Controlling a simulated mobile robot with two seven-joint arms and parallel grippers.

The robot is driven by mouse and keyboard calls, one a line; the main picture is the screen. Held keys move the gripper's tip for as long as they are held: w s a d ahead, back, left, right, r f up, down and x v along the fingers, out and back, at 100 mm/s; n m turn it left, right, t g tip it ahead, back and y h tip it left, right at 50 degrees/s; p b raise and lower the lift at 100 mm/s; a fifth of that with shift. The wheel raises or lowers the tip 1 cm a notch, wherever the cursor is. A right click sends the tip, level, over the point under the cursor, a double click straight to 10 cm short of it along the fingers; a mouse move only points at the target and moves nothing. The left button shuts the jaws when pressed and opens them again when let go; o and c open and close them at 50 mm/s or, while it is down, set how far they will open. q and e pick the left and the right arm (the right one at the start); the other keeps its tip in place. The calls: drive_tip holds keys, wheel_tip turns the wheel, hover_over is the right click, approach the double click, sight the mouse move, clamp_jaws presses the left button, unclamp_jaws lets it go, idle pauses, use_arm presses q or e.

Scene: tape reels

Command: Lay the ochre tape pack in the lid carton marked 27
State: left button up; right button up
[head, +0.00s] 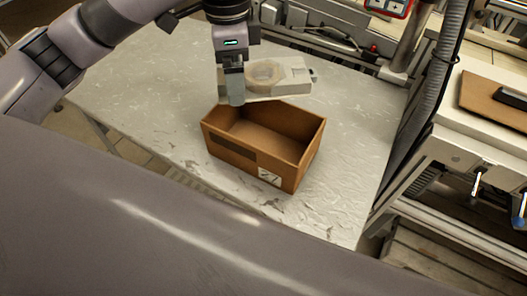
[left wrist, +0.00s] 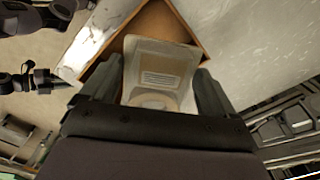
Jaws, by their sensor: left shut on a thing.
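My left gripper (head: 232,85) comes down from the top and is shut on the tape pack (head: 290,75), a flat pale beige case with a tan round part. The pack is held above the far side of the carton. In the left wrist view the pack (left wrist: 160,75) lies between the two fingers (left wrist: 155,95), with the carton (left wrist: 190,35) behind it. The carton (head: 230,155) is an open brown box on the table, with a white label (head: 269,177) on its near side that seems to read 27. Its visible inside looks empty. My right gripper is not seen.
The grey table (head: 365,130) is bare around the carton. A grey post and dark hose stand at its right edge, beside a white bench (head: 490,130) with a brown board (head: 490,95). Metal rails and equipment run along the back.

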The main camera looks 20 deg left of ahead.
use_arm(q)
drive_tip(key=m, duration=0.1)
drive_tip(key=r+m, duration=0.1)
drive_tip(key=m, duration=0.1)
drive_tip(key=r+m+b, duration=0.1)
drive_tip(key=shift+w, duration=0.25)
drive_tip(key=m, duration=0.1)
drive_tip(key=r+m, duration=0.1)
drive_tip(key=m, duration=0.1)
drive_tip(key=shift+r, duration=0.15)
drive_tip(key=shift+f+m+b, duration=0.2)
drive_tip(key=shift+m+b, duration=0.1)
drive_tip(key=shift+b, duration=0.05)
drive_tip(key=b, duration=0.1)
approach(241, 132)
drive_tip(key=shift+s+d, duration=0.35)
drive_tip(key=shift+s, duration=0.25)
drive_tip(key=shift+s+d, duration=0.3)
drive_tip(key=shift+s, duration=0.3)
wheel_tip(241, 132, down, 6)
drive_tip(key=shift+f+b, duration=0.1)
drive_tip(key=shift+b, duration=0.3)
drive_tip(key=shift+f, duration=0.1)
drive_tip(key=shift+f, duration=0.15)
drive_tip(key=o, duration=0.9)
